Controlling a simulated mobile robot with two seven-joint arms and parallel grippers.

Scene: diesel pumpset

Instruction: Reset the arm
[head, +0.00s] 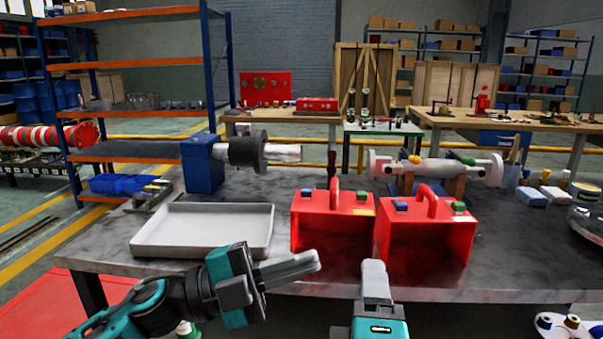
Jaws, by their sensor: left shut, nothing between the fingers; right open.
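My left gripper (290,267) comes in from the lower left, with its grey fingers together and nothing between them. Its fingertips point right, in front of the left red box on the workbench. My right gripper (374,278) is at the bottom centre, pointing away from me, in front of the right red box. It is open, though its fingers overlap in this view and the gap is hard to see. Both grippers are apart from each other. The rest of the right arm is mostly outside the picture.
The grey workbench (520,265) holds a white tray (202,250), a left red box (333,222), a right red box (427,240), a blue motor-like unit (203,163) and a grey pipe assembly (465,170). Bare bench top lies right of the boxes.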

